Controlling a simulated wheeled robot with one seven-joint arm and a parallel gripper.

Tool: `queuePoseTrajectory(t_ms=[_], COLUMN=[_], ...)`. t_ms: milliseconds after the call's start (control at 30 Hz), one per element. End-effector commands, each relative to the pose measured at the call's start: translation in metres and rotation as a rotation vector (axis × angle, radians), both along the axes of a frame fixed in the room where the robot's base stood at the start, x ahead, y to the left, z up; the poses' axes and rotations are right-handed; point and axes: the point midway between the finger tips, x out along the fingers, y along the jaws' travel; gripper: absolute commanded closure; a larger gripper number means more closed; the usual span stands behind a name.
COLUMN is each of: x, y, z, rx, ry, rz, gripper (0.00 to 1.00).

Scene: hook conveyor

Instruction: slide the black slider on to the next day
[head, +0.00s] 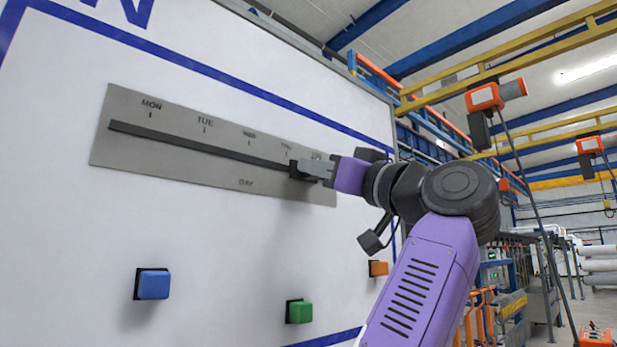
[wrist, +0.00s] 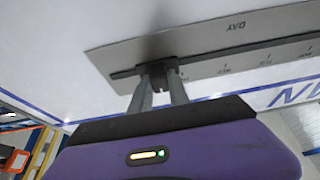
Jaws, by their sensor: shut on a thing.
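The black slider (head: 298,170) sits in the dark slot of a grey day plate (head: 215,177) on a white panel. It is in the right part of the slot, just right of the THU mark in the head view. The last label, past THU, is partly hidden by my gripper, so I cannot tell exactly how the slider lines up with it. My gripper (head: 315,169) reaches in from the right and is shut on the slider. In the wrist view the two fingers (wrist: 158,92) close around the slider (wrist: 157,70), near the slot's left end there.
Below the plate, a blue button (head: 153,284), a green button (head: 299,311) and an orange button (head: 378,268) stick out of the panel. Orange hoist units (head: 485,97) hang from yellow rails at the right.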

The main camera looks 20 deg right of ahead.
Motion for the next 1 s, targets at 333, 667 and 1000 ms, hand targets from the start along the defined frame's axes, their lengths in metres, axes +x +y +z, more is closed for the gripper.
queuePoseTrajectory(t_ms=[333, 667, 1000], x=[0.011, 0.012, 0.013], y=[-0.038, -0.042, -0.041], z=[0.003, 0.003, 0.0], rx=[0.003, 0.006, 0.004], ry=[-0.003, -0.003, 0.001], rz=[0.002, -0.001, 0.001], gripper=[1.0, 1.0, 0.56])
